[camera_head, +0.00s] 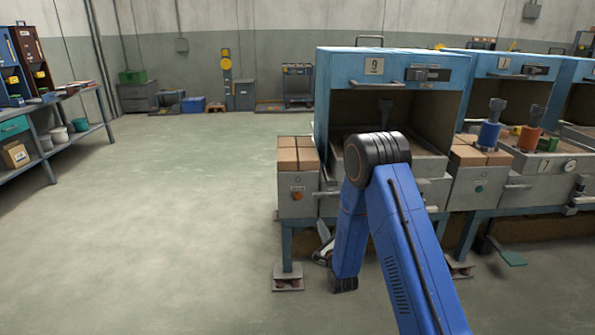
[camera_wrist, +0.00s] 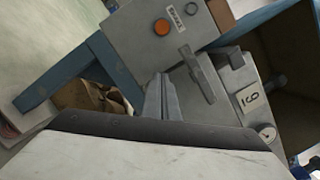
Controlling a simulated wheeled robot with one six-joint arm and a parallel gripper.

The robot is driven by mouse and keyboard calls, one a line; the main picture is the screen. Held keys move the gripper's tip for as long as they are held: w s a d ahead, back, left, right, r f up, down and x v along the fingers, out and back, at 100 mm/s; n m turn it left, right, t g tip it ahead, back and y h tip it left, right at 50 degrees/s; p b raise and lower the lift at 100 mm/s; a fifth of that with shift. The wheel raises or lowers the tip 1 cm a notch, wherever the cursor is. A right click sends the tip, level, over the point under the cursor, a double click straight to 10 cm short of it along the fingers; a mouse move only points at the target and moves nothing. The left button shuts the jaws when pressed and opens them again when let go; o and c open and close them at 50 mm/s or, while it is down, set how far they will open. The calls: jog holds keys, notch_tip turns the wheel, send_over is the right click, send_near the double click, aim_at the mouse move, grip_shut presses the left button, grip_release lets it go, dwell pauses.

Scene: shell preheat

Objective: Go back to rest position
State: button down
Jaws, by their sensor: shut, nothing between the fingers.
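My gripper shows in the wrist view (camera_wrist: 163,98) as two thin grey fingers close together, shut and empty. In that view it is in front of the machine's grey lower front, and I cannot tell the exact gap. In the head view my blue arm bends down before the machine, and a little of the gripper (camera_head: 323,247) shows low beside the bench leg. The blue preheat machine marked 9 (camera_head: 340,66) stands open in front of my arm.
A grey control box (camera_head: 297,194) with an orange button (camera_wrist: 161,27) carries tan bricks (camera_head: 297,153). A grey handle (camera_wrist: 199,78) sticks out nearby. More blue machines (camera_head: 500,62) stand to the right. A shelf bench (camera_head: 65,97) is at the left. The floor (camera_head: 170,220) between is clear.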

jog(key=s+d+r+n+g+h, duration=0.1)
jog(key=s+d+r+n+g, duration=0.3)
jog(key=s+r+n, duration=0.5)
jog(key=s+d+r+n+g+h, duration=0.1)
jog(key=s+d+r+n+g, duration=0.35)
jog(key=r, duration=0.75)
jog(key=s+d+r+n+g, duration=0.1)
jog(key=s+d+n+g, duration=0.1)
jog(key=s, duration=1.2)
jog(key=s+d+r+n+g, duration=0.1)
jog(key=s+n, duration=0.4)
jog(key=s, duration=0.9)
jog(key=s+d+r+n+g+h, duration=0.1)
jog(key=s+d+r+n+g, duration=0.1)
jog(key=s, duration=1.2)
jog(key=shift+d+n+g, duration=0.4)
jog(key=shift+n+g, duration=0.05)
jog(key=shift+n, duration=0.3)
